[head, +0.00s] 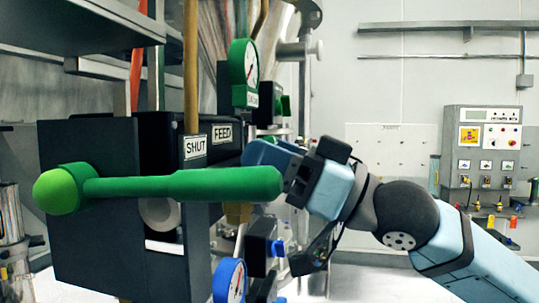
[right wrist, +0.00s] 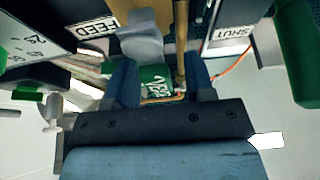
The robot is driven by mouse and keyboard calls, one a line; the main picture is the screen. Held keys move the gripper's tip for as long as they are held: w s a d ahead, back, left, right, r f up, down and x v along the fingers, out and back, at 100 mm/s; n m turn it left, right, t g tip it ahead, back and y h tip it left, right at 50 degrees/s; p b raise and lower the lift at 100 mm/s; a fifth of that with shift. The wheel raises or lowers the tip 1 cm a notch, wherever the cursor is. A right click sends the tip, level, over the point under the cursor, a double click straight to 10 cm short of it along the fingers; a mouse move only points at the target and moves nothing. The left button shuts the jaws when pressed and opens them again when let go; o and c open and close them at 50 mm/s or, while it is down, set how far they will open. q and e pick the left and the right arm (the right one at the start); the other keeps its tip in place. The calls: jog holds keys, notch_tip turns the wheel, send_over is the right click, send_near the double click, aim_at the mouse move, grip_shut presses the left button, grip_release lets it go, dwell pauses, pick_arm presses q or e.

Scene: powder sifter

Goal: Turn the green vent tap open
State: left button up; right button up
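A large green lever (head: 190,185) lies nearly level across the front of a dark box, its round hub (head: 62,190) at the left. Part of green also shows at the right edge of the right wrist view (right wrist: 298,50). My right gripper (head: 262,152) comes from the right, its fingers pointing left and partly hidden behind the lever's right end. In the right wrist view its two blue fingers (right wrist: 161,85) are apart. Between them show a green part with partly legible white letters (right wrist: 155,84) and a gold pipe (right wrist: 181,40); I cannot tell whether they touch. My left gripper is out of view.
The dark box (head: 90,250) bears SHUT (head: 195,147) and FEED (head: 222,133) labels. A green-rimmed gauge (head: 244,64) stands above and a blue-rimmed gauge (head: 229,281) below. A control panel (head: 482,150) is on the right wall. Space around my right forearm looks clear.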

jog(key=b+v, duration=0.3)
jog(key=v, duration=1.1)
jog(key=shift+a, duration=0.15)
